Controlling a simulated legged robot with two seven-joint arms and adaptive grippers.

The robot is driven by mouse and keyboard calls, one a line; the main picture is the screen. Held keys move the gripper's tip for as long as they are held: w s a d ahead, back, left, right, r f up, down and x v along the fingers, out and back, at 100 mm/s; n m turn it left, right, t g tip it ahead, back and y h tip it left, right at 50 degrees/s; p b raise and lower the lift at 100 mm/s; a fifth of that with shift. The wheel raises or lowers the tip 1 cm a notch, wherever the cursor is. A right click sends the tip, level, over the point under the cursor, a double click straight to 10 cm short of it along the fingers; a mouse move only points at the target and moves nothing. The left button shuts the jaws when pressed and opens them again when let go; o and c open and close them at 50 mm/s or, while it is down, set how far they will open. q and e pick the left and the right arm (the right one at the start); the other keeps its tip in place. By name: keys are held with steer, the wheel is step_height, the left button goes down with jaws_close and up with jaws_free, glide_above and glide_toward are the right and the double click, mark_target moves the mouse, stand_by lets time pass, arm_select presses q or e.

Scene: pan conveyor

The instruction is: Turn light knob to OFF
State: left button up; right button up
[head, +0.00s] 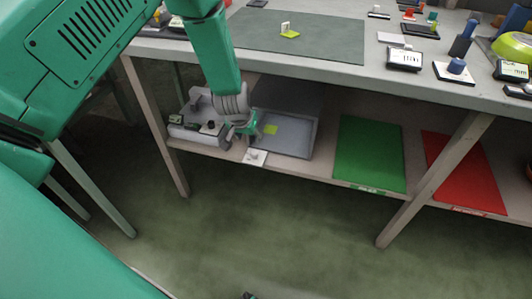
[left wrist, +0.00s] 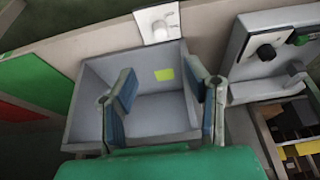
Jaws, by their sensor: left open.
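A white plate with a small knob (head: 255,157) sits at the front edge of the lower shelf. A grey box (head: 190,122) with a black knob stands on the shelf to the left; this box (left wrist: 275,50) is at the right in the wrist view. I cannot read any label telling which is the light knob. My left gripper (head: 243,132) is open and empty, between the box and a grey tray, close above the plate. Its fingers (left wrist: 166,92) appear over the tray.
The grey tray (head: 312,140) has a yellow-green square inside. A green mat (head: 370,153) and a red mat (head: 465,170) lie farther right on the shelf. The tabletop (head: 350,72) overhangs the shelf and holds several small items. Table legs frame the shelf; the floor in front is clear.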

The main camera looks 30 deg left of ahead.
mark_target(255, 152)
arm_select(q)
steer(key=b+x, duration=0.5)
steer(key=x, duration=0.9)
steer(key=shift+c, duration=0.4)
jaws_close()
